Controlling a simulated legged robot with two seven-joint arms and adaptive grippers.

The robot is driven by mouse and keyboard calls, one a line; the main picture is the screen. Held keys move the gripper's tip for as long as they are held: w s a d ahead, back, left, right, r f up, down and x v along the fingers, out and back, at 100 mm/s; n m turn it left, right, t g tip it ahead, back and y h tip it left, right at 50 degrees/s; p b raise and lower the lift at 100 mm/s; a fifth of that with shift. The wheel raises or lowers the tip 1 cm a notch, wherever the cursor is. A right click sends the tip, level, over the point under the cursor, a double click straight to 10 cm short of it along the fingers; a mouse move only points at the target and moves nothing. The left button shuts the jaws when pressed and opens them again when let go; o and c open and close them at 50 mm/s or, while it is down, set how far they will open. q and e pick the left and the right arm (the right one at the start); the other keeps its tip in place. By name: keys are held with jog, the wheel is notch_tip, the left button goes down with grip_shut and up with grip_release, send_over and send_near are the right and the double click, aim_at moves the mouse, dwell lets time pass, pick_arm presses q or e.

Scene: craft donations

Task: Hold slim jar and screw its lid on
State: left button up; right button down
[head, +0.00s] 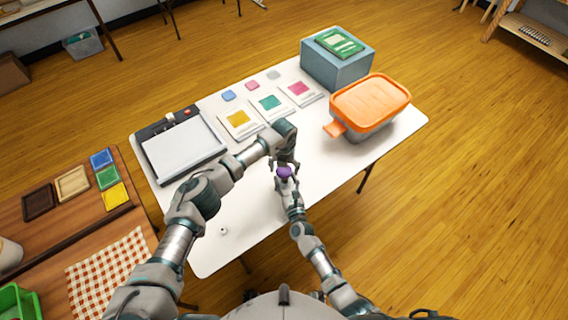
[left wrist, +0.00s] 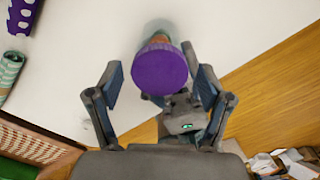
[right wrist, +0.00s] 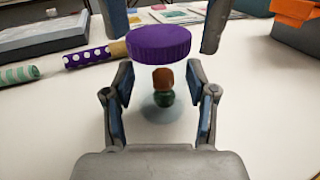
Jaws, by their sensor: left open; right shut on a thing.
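The slim jar (right wrist: 162,90) looks like clear glass with brown and green contents and stands upright in the right wrist view. My right gripper (right wrist: 160,108) is shut on it, one finger on each side. The purple lid (head: 284,172) is at the jar's top; it shows round in the left wrist view (left wrist: 160,70) and edge-on in the right wrist view (right wrist: 158,45). I cannot tell whether it is seated on the threads. My left gripper (left wrist: 158,88) is open, its fingers on either side of the lid with gaps. The jar is mostly hidden in the head view.
On the white table (head: 330,180) are an orange-lidded container (head: 370,102), a blue-grey box (head: 337,65), a paper trimmer (head: 182,147) and several colored packets. A purple dotted roll (right wrist: 92,54) and a teal striped roll (right wrist: 20,74) lie near the jar. A brown table stands left.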

pick_arm(q)
jog(key=c, duration=1.2)
jog(key=m, duration=0.4)
jog(key=shift+m, duration=0.4)
jog(key=o, duration=1.4)
jog(key=shift+c, duration=0.2)
notch_tip(320, 180, up, 12)
jog(key=shift+w, duration=0.15)
jog(key=shift+f, duration=0.1)
